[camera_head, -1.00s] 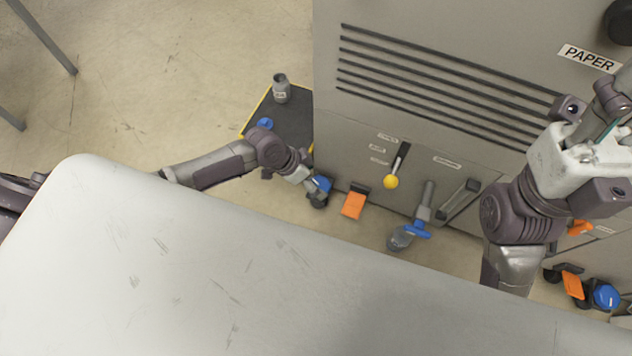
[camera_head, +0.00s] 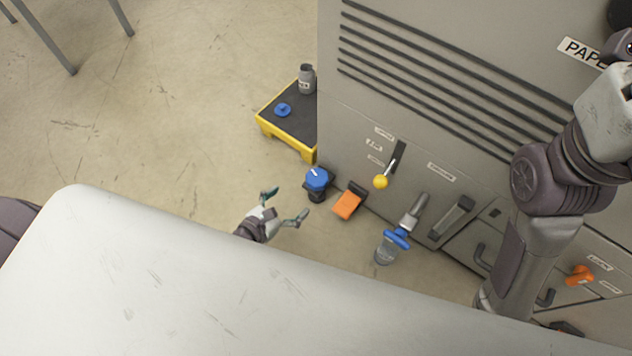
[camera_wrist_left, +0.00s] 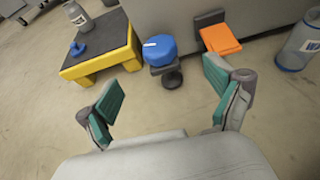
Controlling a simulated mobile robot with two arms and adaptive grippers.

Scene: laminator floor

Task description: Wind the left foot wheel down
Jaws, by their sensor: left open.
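The left foot wheel is a blue knob (camera_head: 317,178) with a white mark, on a dark foot at the machine's lower left corner. It also shows in the left wrist view (camera_wrist_left: 159,50), ahead of the fingers and above a black caster. My left gripper (camera_head: 284,206) is open and empty, low over the floor, just left of and nearer than the blue knob, apart from it. In the left wrist view its teal-padded fingers (camera_wrist_left: 165,95) are spread wide with bare floor between them. My right arm reaches across the right side; its gripper's fingers are not visible.
An orange pedal (camera_head: 347,204) sits right beside the knob. A yellow-edged black step (camera_head: 287,127) holds a grey bottle (camera_head: 307,79) and a small blue part (camera_head: 283,110). A valve with a blue handle (camera_head: 397,239) and clear bowl is farther right. A pale surface (camera_head: 200,290) fills the foreground.

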